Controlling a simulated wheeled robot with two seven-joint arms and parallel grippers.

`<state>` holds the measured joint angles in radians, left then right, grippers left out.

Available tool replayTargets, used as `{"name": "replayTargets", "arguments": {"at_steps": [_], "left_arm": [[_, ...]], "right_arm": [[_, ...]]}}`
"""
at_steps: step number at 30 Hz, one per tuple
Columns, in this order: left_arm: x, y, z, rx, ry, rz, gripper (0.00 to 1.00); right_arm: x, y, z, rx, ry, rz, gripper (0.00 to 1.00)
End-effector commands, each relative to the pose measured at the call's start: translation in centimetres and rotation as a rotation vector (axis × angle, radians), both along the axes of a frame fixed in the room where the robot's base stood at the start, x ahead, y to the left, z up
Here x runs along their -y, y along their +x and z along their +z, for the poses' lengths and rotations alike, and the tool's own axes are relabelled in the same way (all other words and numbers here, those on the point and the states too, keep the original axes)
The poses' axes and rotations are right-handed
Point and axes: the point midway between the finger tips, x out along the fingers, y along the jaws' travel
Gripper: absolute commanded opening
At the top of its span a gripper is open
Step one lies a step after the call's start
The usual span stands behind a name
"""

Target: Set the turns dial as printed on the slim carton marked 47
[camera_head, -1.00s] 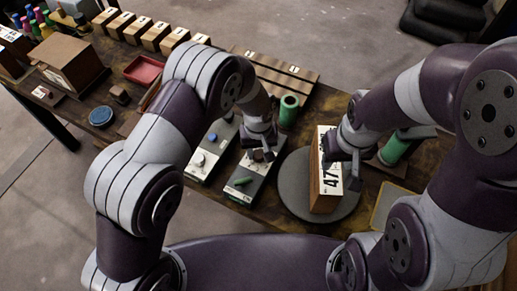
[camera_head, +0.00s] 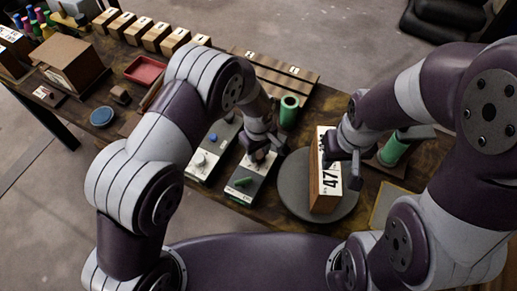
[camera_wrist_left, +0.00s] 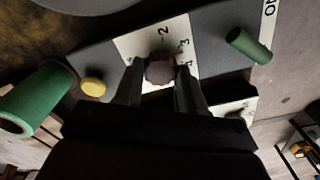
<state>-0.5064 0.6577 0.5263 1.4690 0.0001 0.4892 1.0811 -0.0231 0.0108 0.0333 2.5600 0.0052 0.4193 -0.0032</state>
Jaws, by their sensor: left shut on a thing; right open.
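The slim carton marked 47 (camera_head: 327,182) stands on a round grey turntable (camera_head: 290,188); a white label with "47" shows on it, and smaller print is not readable. My right gripper (camera_head: 345,168) is open at the carton's right side and hides part of it. My left gripper (camera_head: 258,157) is shut on the dark round knob of a dial. In the left wrist view the knob (camera_wrist_left: 160,68) sits between the fingertips (camera_wrist_left: 158,82), on a white scale plate (camera_wrist_left: 135,43) with 2, 3 and 4 visible. Its pointer is not clear.
The dial's box also carries a green handle (camera_wrist_left: 249,46) and a yellow button (camera_wrist_left: 93,87). A similar box with a white knob (camera_head: 199,160) stands to its left. A green cylinder (camera_head: 289,110) stands behind. A red tray (camera_head: 145,70) and blue disc (camera_head: 102,116) lie further left.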

Motion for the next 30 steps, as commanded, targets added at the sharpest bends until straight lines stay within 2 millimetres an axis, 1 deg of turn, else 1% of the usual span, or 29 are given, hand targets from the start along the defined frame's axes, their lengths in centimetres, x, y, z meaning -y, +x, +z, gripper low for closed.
{"name": "replayTargets", "arguments": {"at_steps": [6, 13, 21, 30], "left_arm": [[-0.03, -0.01, 0.05, 0.0, 0.0, 0.146, 0.09], [-0.03, 0.01, 0.04, 0.001, -0.001, 0.251, 0.09], [-0.02, 0.02, 0.03, 0.001, 0.0, 0.298, 0.09], [-0.02, 0.02, 0.03, 0.002, -0.001, 0.302, 0.09]], "right_arm": [[0.0, 0.0, 0.23, 0.0, 0.0, 0.0, 0.43], [0.0, 0.0, 0.33, 0.0, 0.0, 0.0, 0.43], [0.0, 0.01, 0.36, 0.0, 0.0, 0.0, 0.43], [0.0, 0.0, 0.36, 0.0, 0.0, 0.0, 0.43]]}}
